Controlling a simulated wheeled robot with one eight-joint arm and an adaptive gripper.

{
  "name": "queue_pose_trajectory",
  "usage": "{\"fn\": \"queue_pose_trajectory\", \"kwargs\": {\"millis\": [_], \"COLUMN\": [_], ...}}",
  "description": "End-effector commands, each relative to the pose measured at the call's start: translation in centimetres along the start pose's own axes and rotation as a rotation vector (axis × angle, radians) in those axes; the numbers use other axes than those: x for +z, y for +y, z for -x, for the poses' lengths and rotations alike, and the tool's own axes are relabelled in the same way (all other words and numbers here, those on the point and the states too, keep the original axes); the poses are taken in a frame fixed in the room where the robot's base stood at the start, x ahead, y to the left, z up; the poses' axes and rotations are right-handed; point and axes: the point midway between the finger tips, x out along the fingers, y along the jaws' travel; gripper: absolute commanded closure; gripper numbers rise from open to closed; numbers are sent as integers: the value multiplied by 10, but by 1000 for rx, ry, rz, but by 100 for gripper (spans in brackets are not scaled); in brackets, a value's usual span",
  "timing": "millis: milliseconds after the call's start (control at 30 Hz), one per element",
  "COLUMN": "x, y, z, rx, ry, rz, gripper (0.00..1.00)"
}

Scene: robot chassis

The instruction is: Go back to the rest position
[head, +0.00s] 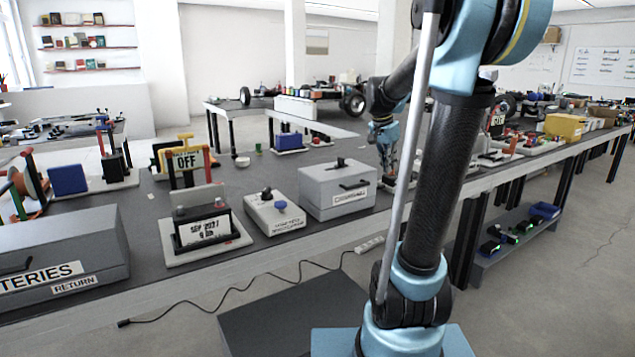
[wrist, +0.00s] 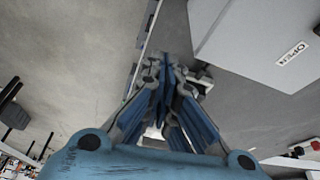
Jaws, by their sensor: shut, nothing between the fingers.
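My gripper (wrist: 168,75) shows in the wrist view with its blue-padded fingers together and nothing between them. It points over the grey surface, apart from a grey case (wrist: 255,40) with an "OPEN" label at the upper right. In the head view my blue and black arm rises in front of the bench and bends back down. Its far end with the gripper (head: 385,150) hangs over the bench behind my upright link. The fingertips are small and partly hidden there.
The long grey bench (head: 285,250) holds a grey box marked "BATTERIES" (head: 70,240), a display stand (head: 205,225), a white device (head: 273,212) and a grey case (head: 338,188). A yellow bin (head: 563,127) stands at the right.

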Motion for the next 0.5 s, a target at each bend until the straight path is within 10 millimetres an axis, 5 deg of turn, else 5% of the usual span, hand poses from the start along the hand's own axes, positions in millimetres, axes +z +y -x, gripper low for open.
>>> {"fn": "queue_pose_trajectory", "kwargs": {"millis": [500], "x": [130], "y": [101], "z": [-22], "rx": [-88], "ry": [-75], "rz": [418], "gripper": [100]}}
